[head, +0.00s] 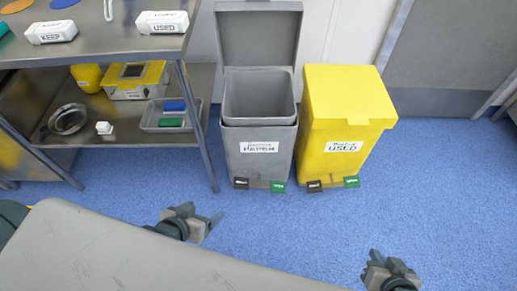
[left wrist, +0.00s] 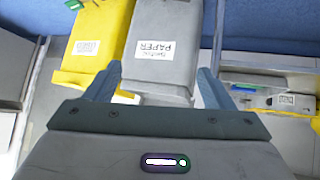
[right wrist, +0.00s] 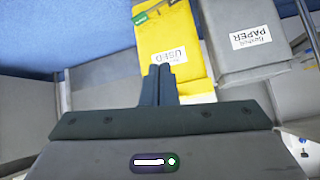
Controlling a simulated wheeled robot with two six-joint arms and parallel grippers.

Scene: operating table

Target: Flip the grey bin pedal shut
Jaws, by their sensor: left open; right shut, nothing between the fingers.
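The grey bin (head: 262,165), labelled PAPER, stands on the blue floor with its lid (head: 258,35) raised upright. At its foot are a black pedal tab (head: 240,183) and a green pedal tab (head: 278,187). My left gripper (head: 211,224) is open and empty, in front of the bin and apart from it. In the left wrist view the grey bin (left wrist: 165,40) appears inverted between the spread fingers. My right gripper (head: 376,257) is shut and empty, farther right. The right wrist view shows the grey bin (right wrist: 243,45) right of the closed fingers (right wrist: 158,84).
A yellow bin (head: 335,110), labelled USED, stands shut right beside the grey one, with its own black (head: 314,186) and green (head: 351,181) tabs. A metal shelf table (head: 190,90) stands left. A grey padded table (head: 120,250) fills the front. Floor at right is clear.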

